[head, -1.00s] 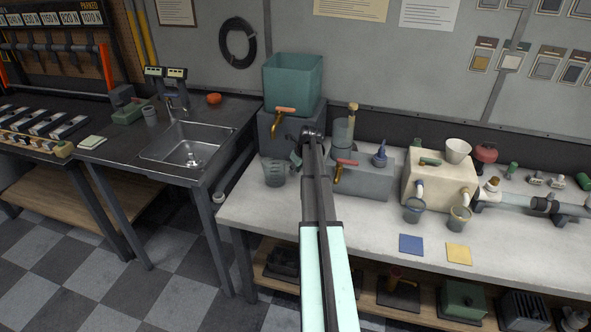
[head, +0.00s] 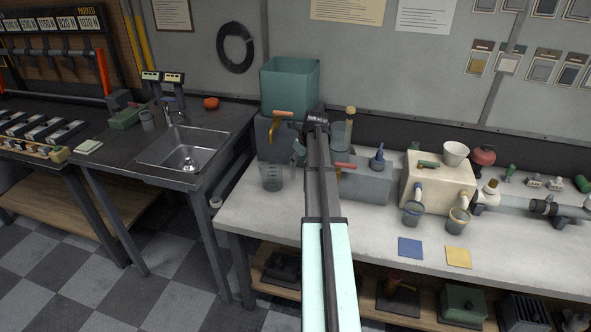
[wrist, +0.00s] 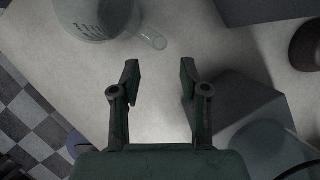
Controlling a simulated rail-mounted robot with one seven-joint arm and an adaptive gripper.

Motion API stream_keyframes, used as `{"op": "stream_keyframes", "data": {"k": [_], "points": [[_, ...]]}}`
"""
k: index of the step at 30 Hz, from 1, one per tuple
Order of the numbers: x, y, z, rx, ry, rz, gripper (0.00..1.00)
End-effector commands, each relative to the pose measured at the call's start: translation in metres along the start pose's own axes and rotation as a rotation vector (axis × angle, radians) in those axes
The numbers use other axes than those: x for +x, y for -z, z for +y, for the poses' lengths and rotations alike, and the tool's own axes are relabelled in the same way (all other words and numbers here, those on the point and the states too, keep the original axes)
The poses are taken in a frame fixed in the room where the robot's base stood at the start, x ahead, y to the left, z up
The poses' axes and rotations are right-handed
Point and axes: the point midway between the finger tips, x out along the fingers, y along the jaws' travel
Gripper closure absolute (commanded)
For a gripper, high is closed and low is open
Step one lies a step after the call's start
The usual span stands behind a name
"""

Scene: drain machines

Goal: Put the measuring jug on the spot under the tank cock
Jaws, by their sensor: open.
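The clear measuring jug (head: 272,177) stands upright on the white bench, in front of the grey block that carries the teal tank (head: 290,86). The tank cock (head: 274,130) has an orange lever and a brass spout. The jug is below it in the picture, but I cannot tell whether it is directly beneath. My gripper (head: 299,152) is right of the jug and above it in the head view, partly hidden by my arm. In the wrist view my gripper (wrist: 160,78) is open and empty. The jug (wrist: 92,14) is cut off at the top edge there, apart from the fingers.
A grey box with a red lever (head: 365,183) stands right of my arm. A cream box (head: 438,188) with two small cups stands further right. Blue (head: 410,248) and yellow (head: 458,257) squares lie on the bench. A sink (head: 185,150) is left, across a gap.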

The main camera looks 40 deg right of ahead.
Motion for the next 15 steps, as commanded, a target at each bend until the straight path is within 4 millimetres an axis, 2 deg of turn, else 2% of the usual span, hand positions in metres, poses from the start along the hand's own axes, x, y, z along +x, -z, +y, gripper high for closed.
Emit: {"op": "stream_keyframes", "data": {"k": [1, 6, 15], "points": [[-0.009, 0.001, 0.000, 0.000, 0.001, -0.001, 0.55], [-0.025, 0.000, 0.000, 0.000, 0.000, 0.000, 0.55], [-0.031, 0.000, 0.000, 0.000, -0.001, 0.000, 0.55]]}}
